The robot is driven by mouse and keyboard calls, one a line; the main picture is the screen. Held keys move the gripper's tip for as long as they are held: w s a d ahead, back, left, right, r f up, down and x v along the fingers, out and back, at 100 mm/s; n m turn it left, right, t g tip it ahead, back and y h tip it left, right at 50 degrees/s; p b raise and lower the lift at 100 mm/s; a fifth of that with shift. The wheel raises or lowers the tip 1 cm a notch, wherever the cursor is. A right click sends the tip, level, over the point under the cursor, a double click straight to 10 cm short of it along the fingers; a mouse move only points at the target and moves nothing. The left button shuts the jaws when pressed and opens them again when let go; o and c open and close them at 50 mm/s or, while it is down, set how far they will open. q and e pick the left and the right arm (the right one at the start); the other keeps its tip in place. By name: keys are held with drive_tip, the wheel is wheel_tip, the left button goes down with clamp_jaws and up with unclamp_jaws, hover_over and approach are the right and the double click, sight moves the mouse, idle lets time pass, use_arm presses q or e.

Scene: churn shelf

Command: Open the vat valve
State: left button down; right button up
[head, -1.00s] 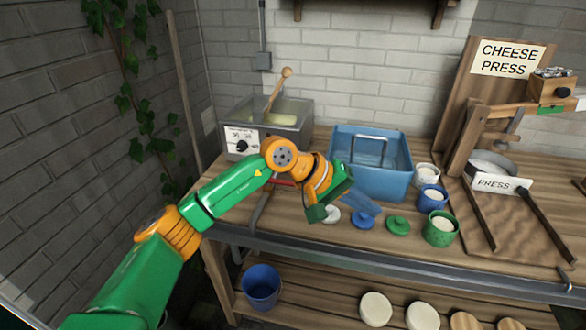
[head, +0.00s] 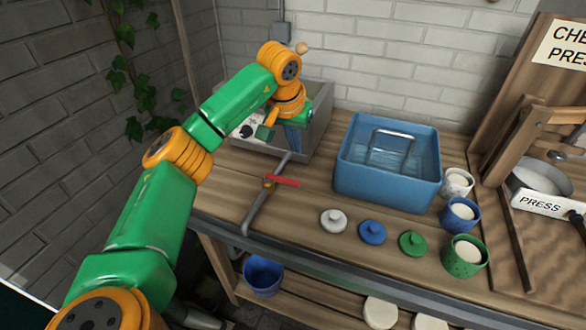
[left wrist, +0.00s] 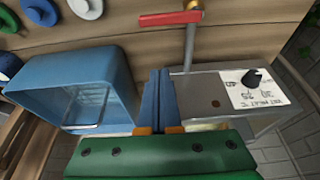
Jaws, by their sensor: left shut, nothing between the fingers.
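The grey metal vat (head: 318,122) stands at the back left of the table; it also shows in the left wrist view (left wrist: 205,90). A grey outlet pipe (head: 256,208) runs from it toward the table's front edge. The red valve handle (head: 284,181) sits on the brass valve body (head: 268,185) and lies crosswise to the pipe. The handle also shows at the top of the left wrist view (left wrist: 168,18). My left gripper (head: 293,142) is shut and empty, fingers down in front of the vat, apart from the handle. Its blue fingers show together in the left wrist view (left wrist: 159,78).
A blue basin (head: 392,185) stands right of the valve. White (head: 333,222), blue (head: 372,232) and green (head: 412,244) lids lie before it, with cups at right. A blue bucket (head: 263,276) stands below the pipe's end. The cheese press stands far right.

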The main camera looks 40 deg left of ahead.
sight(281, 181)
use_arm(q)
drive_tip(key=p+x, duration=0.1)
drive_tip(key=x, duration=0.6)
drive_tip(key=shift+f, duration=0.2)
drive_tip(key=s, duration=0.2)
drive_tip(key=s+d+p, duration=0.1)
drive_tip(key=shift+s+r, duration=0.1)
drive_tip(key=shift+s, duration=0.3)
